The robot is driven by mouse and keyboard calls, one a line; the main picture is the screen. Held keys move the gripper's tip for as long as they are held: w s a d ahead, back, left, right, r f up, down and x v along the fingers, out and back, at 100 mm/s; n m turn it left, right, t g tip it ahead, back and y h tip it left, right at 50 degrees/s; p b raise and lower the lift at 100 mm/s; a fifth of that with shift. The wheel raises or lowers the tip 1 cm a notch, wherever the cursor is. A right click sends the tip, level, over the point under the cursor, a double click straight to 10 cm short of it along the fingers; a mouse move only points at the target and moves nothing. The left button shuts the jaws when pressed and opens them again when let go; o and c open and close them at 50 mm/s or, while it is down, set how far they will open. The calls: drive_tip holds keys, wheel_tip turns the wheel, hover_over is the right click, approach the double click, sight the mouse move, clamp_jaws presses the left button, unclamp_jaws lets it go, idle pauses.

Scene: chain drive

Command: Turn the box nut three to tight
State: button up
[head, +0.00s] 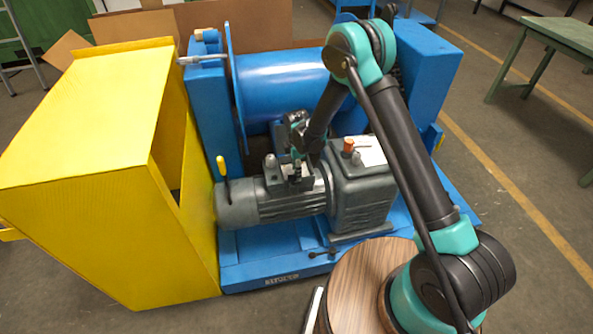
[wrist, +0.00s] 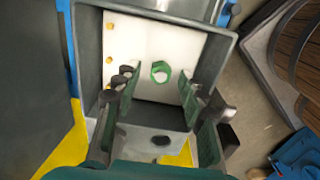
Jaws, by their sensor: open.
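The terminal box (wrist: 228,60) on the grey motor (head: 290,207) is open, with a white inner floor. A green ring-shaped nut (wrist: 160,71) lies on that floor near the middle. Small orange-yellow fittings (wrist: 109,60) sit in a column along the box's left side. I cannot tell which one is box nut three. My gripper (wrist: 158,86) is open and points down into the box. Its two fingers stand either side of the green nut in the wrist view, with a gap to it. In the head view my gripper (head: 297,168) is over the motor, and the box inside is hidden.
A large yellow guard (head: 95,125) stands left of the motor. A grey gearbox (head: 362,200) joins the motor's right end. A blue drum (head: 285,85) stands behind.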

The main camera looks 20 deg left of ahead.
drive_tip(key=shift+f, duration=0.1)
drive_tip(key=shift+c, duration=0.3)
clamp_jaws()
